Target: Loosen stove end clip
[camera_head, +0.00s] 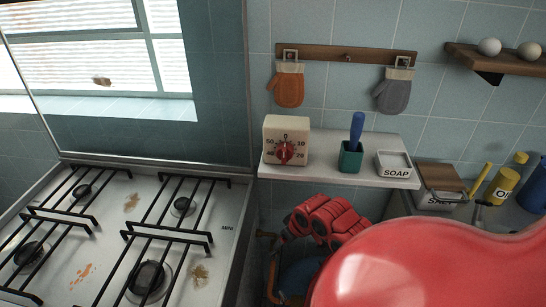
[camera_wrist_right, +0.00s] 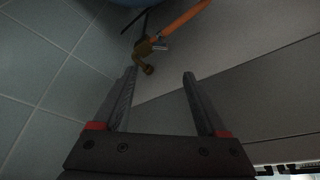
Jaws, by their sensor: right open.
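In the right wrist view, an orange hose (camera_wrist_right: 185,18) comes down from the top to a brass fitting (camera_wrist_right: 145,57) beside a grey panel. A small silvery clip (camera_wrist_right: 160,46) shows where hose and fitting meet; its details are too small to tell. My right gripper (camera_wrist_right: 160,74) is open and empty, its two dark fingers pointing toward the fitting, which lies just beyond the left fingertip. In the head view, the stove (camera_head: 130,235) stands at the left, and my red right arm reaches down beside it; its fingers are hidden. My left gripper is not in view.
A blue rounded object (camera_head: 300,278) and a bit of orange hose (camera_head: 268,240) show below the shelf (camera_head: 330,172). The shelf holds a timer (camera_head: 286,140), a brush holder (camera_head: 351,158) and a soap dish (camera_head: 394,164). Tiled wall (camera_wrist_right: 40,75) bounds the left of the wrist view.

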